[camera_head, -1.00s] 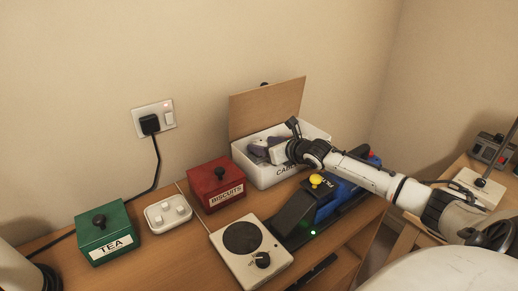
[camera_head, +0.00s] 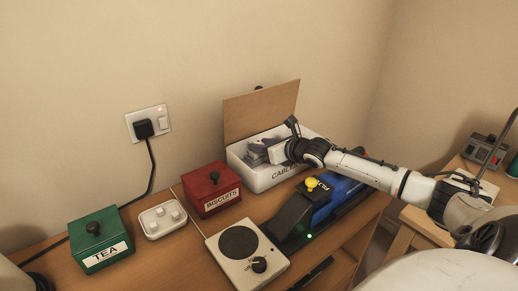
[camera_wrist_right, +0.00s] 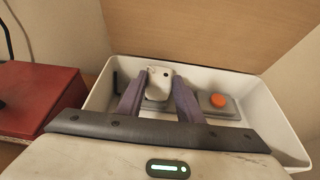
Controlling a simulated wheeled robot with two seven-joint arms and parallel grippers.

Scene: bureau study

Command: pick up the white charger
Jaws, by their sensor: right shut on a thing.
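The white charger (camera_wrist_right: 158,85) is a small white block with a dark spot on its face. In the right wrist view it sits between the purple-grey fingers of my right gripper (camera_wrist_right: 159,92), which is shut on it. They are inside the white open box (camera_wrist_right: 270,105) labelled CABLES, which also shows in the head view (camera_head: 245,172). In the head view my right gripper (camera_head: 265,147) reaches into this box from the right, and the charger cannot be made out there. My left gripper is not in view.
A grey block with an orange button (camera_wrist_right: 218,101) lies in the box, right of the fingers. The box's brown lid (camera_head: 262,108) stands up behind. A red BISCUITS box (camera_head: 212,190) is close on the left, and a blue-black device (camera_head: 325,200) in front.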

